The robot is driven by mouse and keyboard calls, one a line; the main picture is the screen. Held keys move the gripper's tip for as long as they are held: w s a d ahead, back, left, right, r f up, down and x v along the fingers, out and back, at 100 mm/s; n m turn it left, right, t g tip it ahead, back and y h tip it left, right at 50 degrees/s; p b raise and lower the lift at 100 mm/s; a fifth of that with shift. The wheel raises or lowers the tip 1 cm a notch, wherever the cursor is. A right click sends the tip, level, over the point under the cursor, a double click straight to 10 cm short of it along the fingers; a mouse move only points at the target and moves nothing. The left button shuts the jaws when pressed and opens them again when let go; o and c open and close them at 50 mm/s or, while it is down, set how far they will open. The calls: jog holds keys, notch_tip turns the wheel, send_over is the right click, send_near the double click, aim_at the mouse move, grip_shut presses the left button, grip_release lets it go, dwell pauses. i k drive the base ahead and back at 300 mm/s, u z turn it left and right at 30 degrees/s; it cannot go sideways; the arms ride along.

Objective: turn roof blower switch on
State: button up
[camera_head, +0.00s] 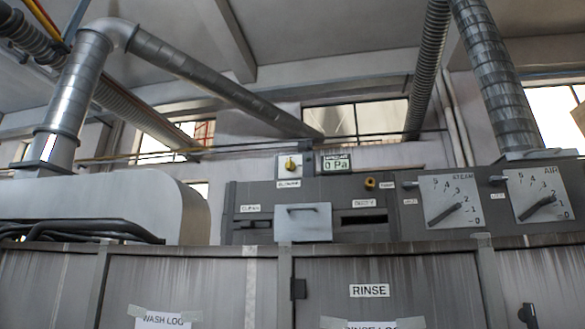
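A rotary switch with a yellow knob (290,163) sits on a small pale plate at the top of the grey control cabinet. A small label (288,183) below it seems to read "BLOWER", though the print is tiny. The knob looks roughly upright; I cannot tell its setting. Right of it, a small display (337,164) reads "0 Pa". My gripper is not in this view.
The grey control cabinet (243,197) carries a drawer-like box (302,222), a dark slot and a second yellow knob (370,183). STEAM (449,201) and AIR (540,193) dials are at right. Grey panels, one marked RINSE (369,291), stand in front. Large ducts (210,78) run overhead.

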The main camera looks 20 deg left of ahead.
aim_at(290, 166)
jog(key=u, duration=0.3)
jog(key=i, duration=0.7)
jog(key=u, duration=0.5)
